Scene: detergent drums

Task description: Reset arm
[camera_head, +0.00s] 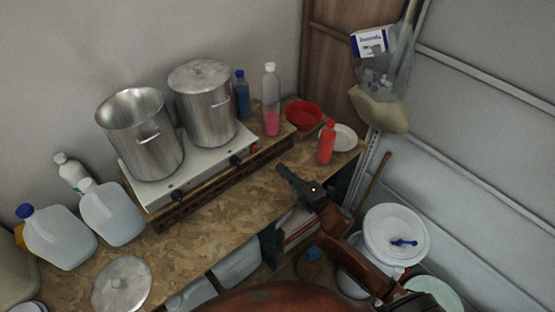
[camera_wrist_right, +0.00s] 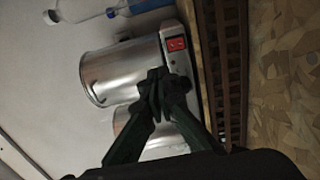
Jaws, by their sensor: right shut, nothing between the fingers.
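My right gripper (camera_head: 281,170) is shut and empty. In the head view it is over the front part of the chipboard counter (camera_head: 215,228), to the right of the stove and apart from the objects around it. In the right wrist view its dark fingers (camera_wrist_right: 158,78) meet in front of a steel pot (camera_wrist_right: 108,75) and the stove's side with a red switch (camera_wrist_right: 176,44). My left gripper is not in the head view.
Two steel pots (camera_head: 140,135) stand on the white stove (camera_head: 190,165). A red bottle (camera_head: 326,143), a white plate (camera_head: 345,138) and a red bowl (camera_head: 304,115) are at the counter's right end. Jugs (camera_head: 112,213) stand at the left. A white bucket (camera_head: 396,232) is below right.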

